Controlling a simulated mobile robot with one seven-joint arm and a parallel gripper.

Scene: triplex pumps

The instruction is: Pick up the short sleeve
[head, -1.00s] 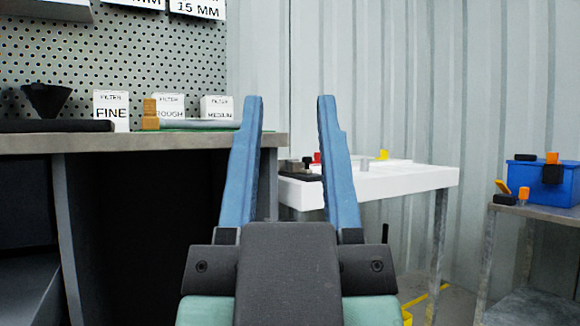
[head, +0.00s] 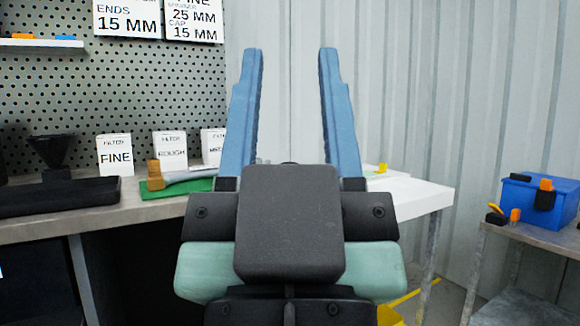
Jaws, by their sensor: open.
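My gripper (head: 291,52) is open and empty, with its two blue fingers pointing up and away in the middle of the head view. I cannot make out a short sleeve for certain. The white table (head: 425,197) stands beyond my gripper, and my gripper and wrist hide most of its top. A small yellow piece (head: 382,168) shows on it just right of the right finger.
The grey workbench (head: 140,213) at left carries a black tray (head: 60,197), a green mat (head: 160,190) with a tan-ended tool, and filter boxes FINE (head: 115,155) and ROUGH (head: 170,150). A blue box (head: 530,205) sits on the right table. A corrugated wall stands behind.

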